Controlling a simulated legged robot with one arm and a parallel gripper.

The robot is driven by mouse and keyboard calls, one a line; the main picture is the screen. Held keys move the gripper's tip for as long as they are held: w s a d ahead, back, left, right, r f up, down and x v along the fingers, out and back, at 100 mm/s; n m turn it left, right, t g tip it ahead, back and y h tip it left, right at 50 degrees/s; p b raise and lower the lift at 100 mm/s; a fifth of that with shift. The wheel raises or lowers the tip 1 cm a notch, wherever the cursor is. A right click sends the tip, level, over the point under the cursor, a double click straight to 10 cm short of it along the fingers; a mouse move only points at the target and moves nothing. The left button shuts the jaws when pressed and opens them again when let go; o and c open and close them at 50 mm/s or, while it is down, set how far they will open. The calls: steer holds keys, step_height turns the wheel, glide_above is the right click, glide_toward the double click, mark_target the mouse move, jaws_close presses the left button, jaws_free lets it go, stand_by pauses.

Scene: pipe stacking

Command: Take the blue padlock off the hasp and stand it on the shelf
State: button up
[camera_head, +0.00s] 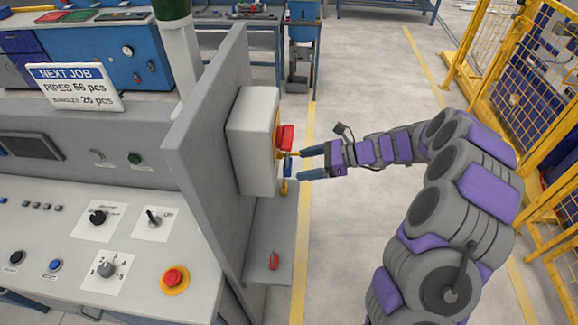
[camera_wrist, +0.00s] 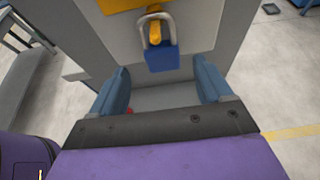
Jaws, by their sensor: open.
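The blue padlock (camera_wrist: 162,57) hangs by its grey shackle from a yellow hasp (camera_wrist: 155,27) in the wrist view. In the head view the padlock (camera_head: 287,167) is small and sits just left of my fingertips, below a red handle on the grey box. My gripper (camera_head: 306,162) is open, its two blue fingers pointing left toward the padlock. In the wrist view my gripper (camera_wrist: 163,88) has its fingers spread wide, with the padlock beyond and between them. I cannot tell if either finger touches it. The grey shelf (camera_head: 258,240) is below the box, on the panel's side.
A red object (camera_head: 274,261) lies on the shelf near its front. A red switch handle (camera_head: 286,137) sticks out of the grey box (camera_head: 252,143) above the padlock. The control desk (camera_head: 60,235) is on the left. Yellow fencing (camera_head: 545,130) stands at the right, beyond open floor.

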mark_target(290, 165)
steer(key=b+x, duration=0.1)
steer(key=x, duration=0.4)
steer(key=shift+w+a+r, duration=0.1)
steer(key=shift+w+a, duration=0.1)
steer(key=shift+a, duration=0.15)
steer(key=shift+d, duration=0.1)
steer(key=shift+c, duration=0.4)
steer(key=shift+d, duration=0.1)
steer(key=c, duration=1)
steer(key=shift+r, duration=0.1)
